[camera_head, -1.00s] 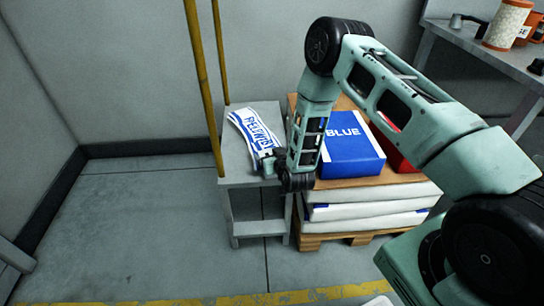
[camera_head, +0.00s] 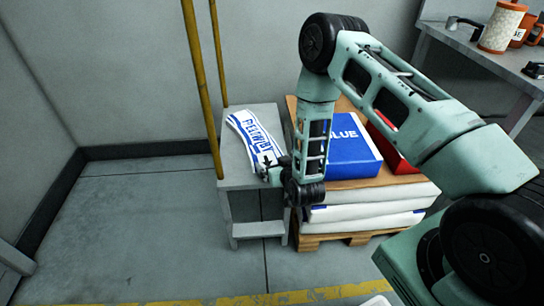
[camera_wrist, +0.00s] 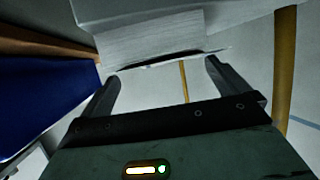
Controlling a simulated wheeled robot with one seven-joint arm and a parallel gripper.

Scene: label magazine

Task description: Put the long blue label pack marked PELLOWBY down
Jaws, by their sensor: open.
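The long label pack (camera_head: 252,135), white with blue bands and blue lettering partly readable as PELLOWBY, lies flat on top of a small grey stand (camera_head: 237,180). My gripper (camera_head: 273,169) is at the near end of the pack, at the stand's front right edge. In the wrist view my gripper (camera_wrist: 160,72) has its two fingers spread wide with nothing between them. The layered white end of the pack (camera_wrist: 150,38) shows just beyond the fingertips. Whether a fingertip still touches it, I cannot tell.
Right of the stand, a wooden pallet (camera_head: 345,238) bears white sacks (camera_head: 375,208), a blue box marked BLUE (camera_head: 350,158) and a red box (camera_head: 397,150). Yellow posts (camera_head: 203,90) rise at the stand's left. The floor (camera_head: 130,220) to the left is clear.

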